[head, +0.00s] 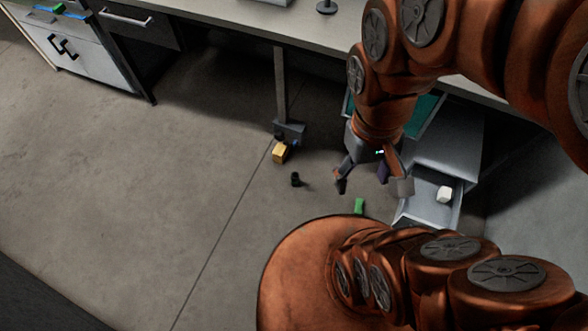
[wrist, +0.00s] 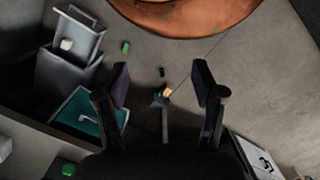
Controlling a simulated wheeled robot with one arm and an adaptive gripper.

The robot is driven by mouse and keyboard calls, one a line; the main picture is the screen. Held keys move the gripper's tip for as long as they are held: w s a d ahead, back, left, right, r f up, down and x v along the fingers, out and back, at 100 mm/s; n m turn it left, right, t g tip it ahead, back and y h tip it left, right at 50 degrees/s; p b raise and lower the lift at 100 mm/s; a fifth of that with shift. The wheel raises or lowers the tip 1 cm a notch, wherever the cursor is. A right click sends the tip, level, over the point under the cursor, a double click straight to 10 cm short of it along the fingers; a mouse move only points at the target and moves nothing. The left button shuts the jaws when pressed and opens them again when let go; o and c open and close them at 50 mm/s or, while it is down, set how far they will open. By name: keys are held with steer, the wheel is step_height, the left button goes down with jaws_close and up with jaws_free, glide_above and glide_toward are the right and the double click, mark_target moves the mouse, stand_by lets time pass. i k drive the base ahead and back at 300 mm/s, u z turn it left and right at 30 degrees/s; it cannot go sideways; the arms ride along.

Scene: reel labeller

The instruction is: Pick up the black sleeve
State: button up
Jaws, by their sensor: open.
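The black sleeve (head: 295,180) is a small dark cylinder on the grey floor in the head view, left of my gripper and just below a yellow block. It also shows in the wrist view (wrist: 162,72), small and far off, in the gap between the two fingers. My gripper (head: 373,188) is open and empty, above the floor to the right of the sleeve. In the wrist view its fingers (wrist: 160,82) stand wide apart on both sides. Nothing touches the sleeve.
A yellow block (head: 280,153) lies by the table leg's foot (head: 290,130). A green block (head: 359,206) lies on the floor. At right, an open drawer (head: 432,210) holds a white block (head: 444,194). The workbench (head: 240,38) runs along the back. The floor at left is clear.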

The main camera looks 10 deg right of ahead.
mark_target(295, 175)
steer(key=u, duration=0.1)
steer(key=i, duration=0.45)
steer(key=u, duration=1.1)
